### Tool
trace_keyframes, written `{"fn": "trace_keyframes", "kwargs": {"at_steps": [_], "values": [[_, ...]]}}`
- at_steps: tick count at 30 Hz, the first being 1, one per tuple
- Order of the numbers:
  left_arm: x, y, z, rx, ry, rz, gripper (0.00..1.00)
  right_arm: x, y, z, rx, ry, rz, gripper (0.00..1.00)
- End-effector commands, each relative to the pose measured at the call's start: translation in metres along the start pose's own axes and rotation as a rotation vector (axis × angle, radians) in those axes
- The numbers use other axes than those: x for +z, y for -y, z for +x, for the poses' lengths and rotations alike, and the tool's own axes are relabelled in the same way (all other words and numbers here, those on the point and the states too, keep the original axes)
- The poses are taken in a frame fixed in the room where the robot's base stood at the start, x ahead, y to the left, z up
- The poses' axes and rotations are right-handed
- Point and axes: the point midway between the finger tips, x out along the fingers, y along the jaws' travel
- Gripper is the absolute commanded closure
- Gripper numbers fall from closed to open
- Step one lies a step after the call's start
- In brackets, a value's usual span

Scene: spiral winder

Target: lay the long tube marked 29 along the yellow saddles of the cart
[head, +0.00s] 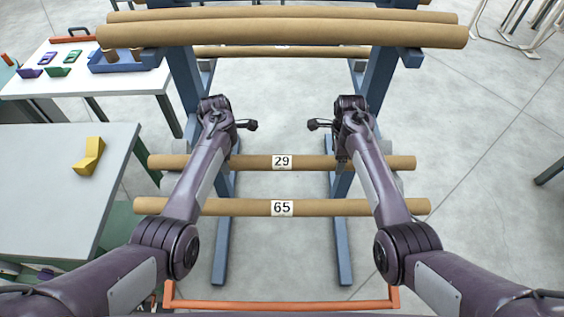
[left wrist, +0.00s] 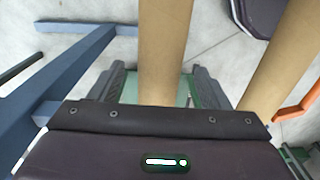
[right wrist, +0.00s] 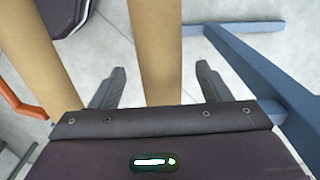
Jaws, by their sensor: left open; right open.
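The long brown tube marked 29 (head: 282,162) lies level across the blue rack's lower arms. My left gripper (left wrist: 157,72) is open, with its fingers on either side of this tube towards its left part. My right gripper (right wrist: 160,69) is open likewise, astride the tube's right part. Neither is closed on it. In the head view my forearms largely hide both grippers. A yellow notched piece (head: 89,156), perhaps a saddle, is on a grey top (head: 45,205) at the left. I cannot make out the rest of the cart for sure.
The tube marked 65 (head: 282,208) lies parallel, nearer to me. More tubes (head: 285,33) rest higher on the blue rack (head: 184,85). An orange bar (head: 280,305) is at the bottom. A white table (head: 90,79) with small trays stands back left.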

Motion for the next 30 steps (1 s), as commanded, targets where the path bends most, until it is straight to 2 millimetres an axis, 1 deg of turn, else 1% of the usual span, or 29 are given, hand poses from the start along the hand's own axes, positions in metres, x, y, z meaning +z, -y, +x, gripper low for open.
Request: {"fn": "trace_keyframes", "kwargs": {"at_steps": [1, 3, 6, 15, 17, 28, 30], "values": [[0.0, 0.0, 0.006, -0.002, 0.0, -0.001, 0.29, 0.0, 0.0, 0.006, 0.002, 0.0, 0.0, 0.29], [0.0, 0.0, 0.012, -0.001, 0.0, 0.0, 0.29, 0.0, 0.0, 0.012, 0.001, 0.0, 0.001, 0.29], [0.0, 0.0, 0.018, 0.001, 0.0, 0.0, 0.29, 0.0, 0.0, 0.017, -0.001, 0.0, 0.001, 0.29], [0.0, 0.0, 0.019, 0.001, 0.0, 0.0, 0.29, 0.0, 0.0, 0.019, -0.001, 0.0, 0.0, 0.29], [0.0, 0.0, 0.019, 0.001, 0.0, 0.0, 0.36, 0.0, 0.0, 0.019, -0.001, 0.0, 0.001, 0.36], [0.0, 0.0, 0.019, 0.001, 0.0, 0.0, 0.84, 0.0, 0.0, 0.019, -0.001, 0.0, 0.001, 0.84], [0.0, 0.0, 0.019, 0.001, 0.0, 0.0, 0.86, 0.0, 0.0, 0.019, -0.001, 0.0, 0.001, 0.86]]}}
